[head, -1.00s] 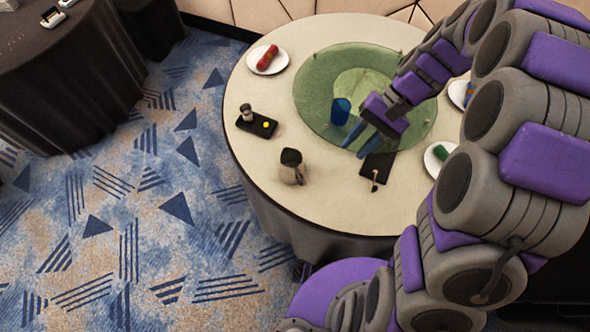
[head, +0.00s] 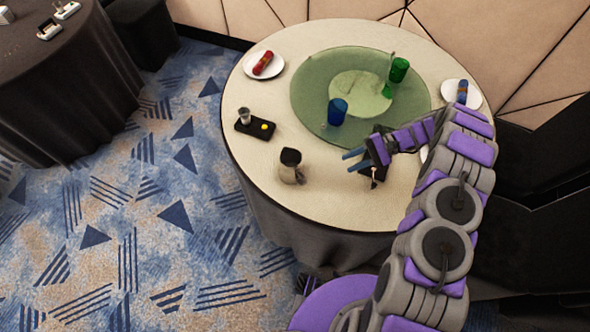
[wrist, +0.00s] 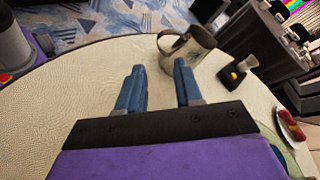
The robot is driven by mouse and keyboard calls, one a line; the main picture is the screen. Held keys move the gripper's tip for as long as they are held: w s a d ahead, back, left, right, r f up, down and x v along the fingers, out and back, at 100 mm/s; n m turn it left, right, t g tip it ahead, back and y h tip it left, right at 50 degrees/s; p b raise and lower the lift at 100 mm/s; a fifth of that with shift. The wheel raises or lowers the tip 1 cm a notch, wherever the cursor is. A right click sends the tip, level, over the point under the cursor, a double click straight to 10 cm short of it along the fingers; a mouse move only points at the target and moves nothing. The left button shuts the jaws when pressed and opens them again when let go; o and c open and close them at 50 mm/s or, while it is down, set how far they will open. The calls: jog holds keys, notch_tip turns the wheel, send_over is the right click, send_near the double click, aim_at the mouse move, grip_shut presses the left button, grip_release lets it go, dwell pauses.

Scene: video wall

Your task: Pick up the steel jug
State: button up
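The steel jug (head: 291,167) stands upright on the round table, near its front-left edge in the head view. It has a dark rim and a handle. My gripper (head: 352,160) is to the right of the jug, apart from it, with its blue fingers pointing left toward it. In the wrist view the jug (wrist: 188,50) stands beyond the fingertips, with its handle on the left side. My gripper (wrist: 158,75) shows two spread fingers with nothing between them.
The cream round table (head: 330,210) bears a green glass turntable (head: 310,88) with a blue cup (head: 337,111) and a green cup (head: 398,71). A black tray (head: 256,126) stands behind the jug. Plates with rolled napkins (head: 263,64) lie near the rim. The tabletop between gripper and jug is clear.

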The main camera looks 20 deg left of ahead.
notch_tip(320, 180, down, 4)
jog(key=r, duration=0.1)
jog(key=b, duration=0.2)
send_near(302, 184)
jog(key=shift+m+y, duration=0.3)
jog(key=shift+y, duration=0.1)
jog(key=s+a, duration=0.1)
jog(key=s+f, duration=0.1)
jog(key=s+a+f, duration=0.1)
jog(key=shift+s+a, duration=0.25)
jog(key=shift+a, duration=0.15)
jog(key=shift+w+a+b+x, duration=0.15)
jog(key=shift+b+x, duration=0.1)
jog(key=shift+x, duration=0.65)
jog(key=shift+w+a+b+x, duration=0.1)
jog(key=shift+w+b+x, duration=0.1)
jog(key=shift+x, duration=0.65)
jog(key=shift+w+a+b+x, duration=0.15)
jog(key=shift+b+x, duration=0.1)
jog(key=shift+x, duration=0.65)
jog(key=shift+d, duration=0.15)
grip_shut()
